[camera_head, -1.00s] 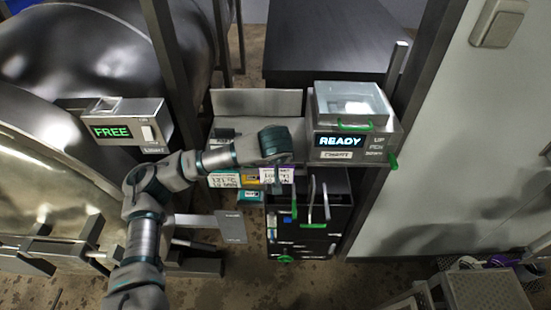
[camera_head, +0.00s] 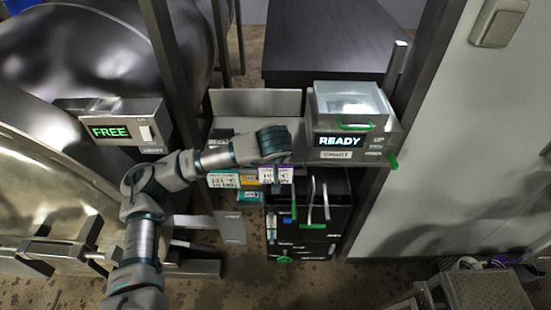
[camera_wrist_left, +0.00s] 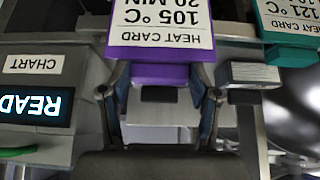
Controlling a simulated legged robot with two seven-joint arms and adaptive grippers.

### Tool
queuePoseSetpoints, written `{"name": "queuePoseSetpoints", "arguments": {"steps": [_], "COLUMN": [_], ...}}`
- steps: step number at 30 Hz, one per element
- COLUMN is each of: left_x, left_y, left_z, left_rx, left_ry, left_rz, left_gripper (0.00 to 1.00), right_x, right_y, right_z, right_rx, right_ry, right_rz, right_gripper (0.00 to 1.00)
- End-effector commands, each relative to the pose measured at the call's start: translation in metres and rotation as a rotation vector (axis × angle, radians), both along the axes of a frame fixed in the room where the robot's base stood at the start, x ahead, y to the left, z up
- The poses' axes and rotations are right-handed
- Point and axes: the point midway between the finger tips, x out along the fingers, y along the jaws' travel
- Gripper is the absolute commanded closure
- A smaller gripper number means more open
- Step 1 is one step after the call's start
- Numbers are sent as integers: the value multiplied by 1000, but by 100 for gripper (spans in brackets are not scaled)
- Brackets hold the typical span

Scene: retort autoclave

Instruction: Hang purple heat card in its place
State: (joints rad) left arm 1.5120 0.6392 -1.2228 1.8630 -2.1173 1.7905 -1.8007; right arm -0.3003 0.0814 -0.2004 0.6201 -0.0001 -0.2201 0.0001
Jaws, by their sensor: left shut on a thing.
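The purple heat card (camera_wrist_left: 160,76) has a white label reading 105 °C and 20 MIN, upside down in the left wrist view. My left gripper (camera_wrist_left: 160,92) is shut on its purple end, one finger at each side. In the head view the purple card (camera_head: 285,175) shows below my left gripper (camera_head: 277,178), whose fingers are mostly hidden by the wrist. It is at the front of the metal shelf, beside the other cards. Whether it rests on a hook cannot be seen. My right gripper is not in view.
A teal heat card (camera_head: 223,180) marked 121 °C and an orange card (camera_head: 249,181) are to the left. The READY chart box (camera_head: 345,145) stands close on the right. A black rack (camera_head: 325,225) with handled tools is below.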

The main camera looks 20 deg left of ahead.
Motion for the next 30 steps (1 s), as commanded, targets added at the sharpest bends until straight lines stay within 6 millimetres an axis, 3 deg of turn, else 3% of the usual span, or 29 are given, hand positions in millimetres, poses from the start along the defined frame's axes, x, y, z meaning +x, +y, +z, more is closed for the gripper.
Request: {"name": "queuePoseSetpoints", "arguments": {"steps": [30], "left_x": [0], "left_y": [0], "left_z": [-20], "left_rx": [0], "left_ry": [0], "left_rz": [0], "left_gripper": [70], "right_x": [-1], "right_y": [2], "right_z": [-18], "right_rx": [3], "right_ry": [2], "right_rz": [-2], "right_gripper": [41]}}
